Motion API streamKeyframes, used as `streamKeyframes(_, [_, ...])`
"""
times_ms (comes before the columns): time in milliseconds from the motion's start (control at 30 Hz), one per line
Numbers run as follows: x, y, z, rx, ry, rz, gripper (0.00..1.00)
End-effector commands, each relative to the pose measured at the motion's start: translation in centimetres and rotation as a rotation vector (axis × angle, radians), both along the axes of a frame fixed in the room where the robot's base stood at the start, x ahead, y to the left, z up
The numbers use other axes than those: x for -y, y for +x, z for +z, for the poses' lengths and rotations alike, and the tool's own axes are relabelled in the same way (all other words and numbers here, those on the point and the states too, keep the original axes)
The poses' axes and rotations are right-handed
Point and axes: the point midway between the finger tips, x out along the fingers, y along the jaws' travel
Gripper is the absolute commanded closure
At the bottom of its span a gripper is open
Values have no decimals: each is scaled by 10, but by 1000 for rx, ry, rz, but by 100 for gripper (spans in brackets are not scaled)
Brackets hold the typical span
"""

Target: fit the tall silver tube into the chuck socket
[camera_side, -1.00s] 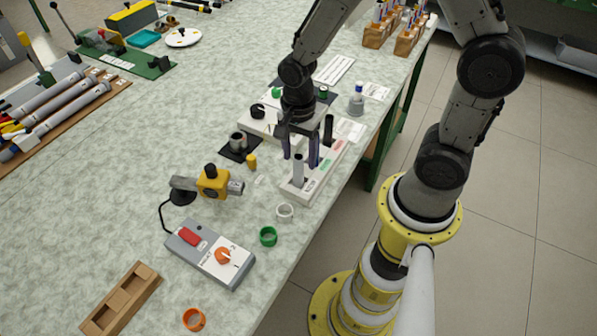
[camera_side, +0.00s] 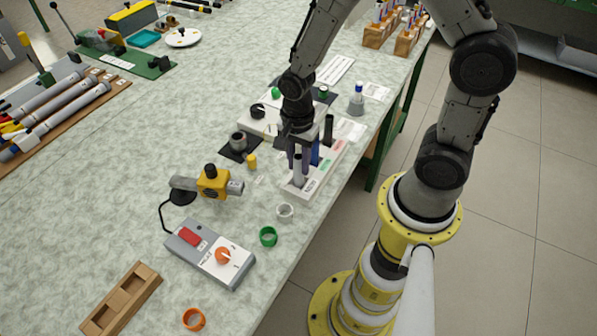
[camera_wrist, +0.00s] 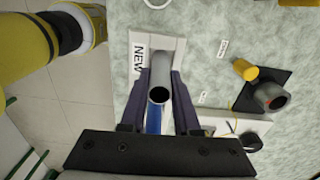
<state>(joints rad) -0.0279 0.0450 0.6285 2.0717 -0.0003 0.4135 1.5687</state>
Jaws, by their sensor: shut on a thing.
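The tall silver tube (camera_side: 297,171) stands upright in the near end of a white rack (camera_side: 297,191) marked NEW. My gripper (camera_side: 298,160) is shut on the tube's upper part. In the wrist view the tube's open round end (camera_wrist: 159,94) sits between my two dark fingers. A short grey cylinder with a dark opening, which looks like the chuck socket (camera_side: 239,140), stands on a black plate left of my gripper. It also shows at the right of the wrist view (camera_wrist: 270,97). The tube's lower end is hidden in the rack.
A blue rod (camera_side: 315,153) and a black rod (camera_side: 328,130) stand close behind the tube in the rack. A small yellow cylinder (camera_side: 251,161) stands beside the black plate. A yellow clamp-like device (camera_side: 212,182) is at the left. White and green rings lie in front.

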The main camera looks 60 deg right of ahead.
Motion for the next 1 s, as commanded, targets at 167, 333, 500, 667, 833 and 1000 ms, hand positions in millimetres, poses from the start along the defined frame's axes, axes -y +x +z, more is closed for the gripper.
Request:
streamKeyframes(167, [0, 0, 0, 0, 0, 0, 100])
streamKeyframes(333, [0, 0, 3, 1, 0, 0, 100])
streamKeyframes(500, [0, 1, 17, 5, 0, 0, 100])
streamKeyframes(667, [0, -6, 40, 6, 0, 0, 100])
streamKeyframes(833, [1, -34, 74, 9, 0, 0, 100])
streamKeyframes(1000, [2, -72, 101, 6, 0, 0, 100])
